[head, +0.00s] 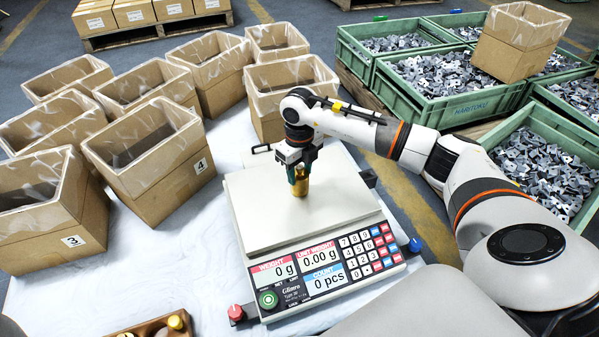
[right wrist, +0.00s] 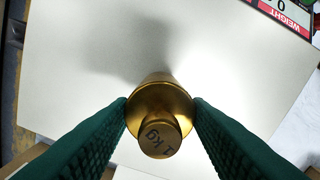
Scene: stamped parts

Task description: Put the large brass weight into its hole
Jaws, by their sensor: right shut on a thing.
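The large brass weight (head: 299,189), marked 1 kg on its knob, is in my right gripper (head: 299,176) over the pan of the counting scale (head: 258,205). In the right wrist view the weight (right wrist: 161,98) sits between the two green fingers of the gripper (right wrist: 160,108), which touch it on both sides. The scale display reads 0 g. A wooden block (head: 146,326) with smaller brass weights (head: 175,322) is cut off by the bottom edge of the head view. My left gripper is not in view.
Several cardboard boxes with plastic liners (head: 150,150) stand left of and behind the scale. Green crates of stamped parts (head: 455,85) are at the right, with a cardboard box (head: 515,45) on them. The white cloth (head: 180,250) left of the scale has clear room.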

